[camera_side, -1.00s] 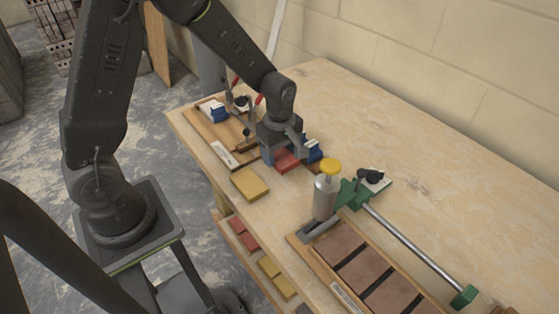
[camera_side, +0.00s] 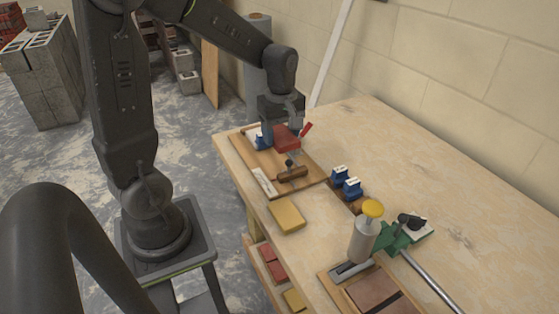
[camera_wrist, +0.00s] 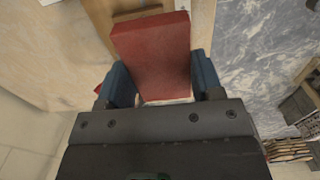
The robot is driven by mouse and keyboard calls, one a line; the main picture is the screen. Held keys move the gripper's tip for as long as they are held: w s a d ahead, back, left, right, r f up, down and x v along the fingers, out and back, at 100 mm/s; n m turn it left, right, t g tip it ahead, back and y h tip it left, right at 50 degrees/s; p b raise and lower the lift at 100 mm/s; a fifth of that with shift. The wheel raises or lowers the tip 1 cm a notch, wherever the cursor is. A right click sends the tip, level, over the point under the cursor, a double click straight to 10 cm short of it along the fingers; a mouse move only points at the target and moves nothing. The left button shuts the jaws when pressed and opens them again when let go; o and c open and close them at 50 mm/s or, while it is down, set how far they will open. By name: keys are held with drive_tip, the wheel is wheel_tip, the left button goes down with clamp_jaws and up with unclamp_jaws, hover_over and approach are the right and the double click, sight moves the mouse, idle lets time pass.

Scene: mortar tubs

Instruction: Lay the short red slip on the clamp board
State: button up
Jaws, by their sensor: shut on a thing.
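The red slip (camera_side: 287,140) is held in my gripper (camera_side: 283,127), over the far end of the wooden clamp board (camera_side: 290,185). In the wrist view the slip (camera_wrist: 152,50) sits between the two blue fingers of my gripper (camera_wrist: 163,82), its broad face showing. A gap between slip and board cannot be judged clearly. A red clamp handle (camera_side: 306,130) stands just right of the slip. My gripper hides part of the board's far end.
A yellow block (camera_side: 286,216) lies in front of the board. Two blue blocks (camera_side: 346,182) stand to its right, then a yellow-topped cylinder (camera_side: 365,235) and a green clamp (camera_side: 400,236). A lower shelf holds red and yellow pieces (camera_side: 275,262). The table's back right is bare.

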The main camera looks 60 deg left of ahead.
drive_tip(key=w+a, duration=0.3)
drive_tip(key=a, duration=0.5)
hover_over(276, 163)
wheel_tip(276, 163, down, 10)
drive_tip(key=shift+r, duration=0.1)
drive_tip(key=shift+f, duration=1.8)
drive_tip(key=o, duration=0.8)
drive_tip(key=shift+f, duration=0.15)
drive_tip(key=shift+c, duration=0.2)
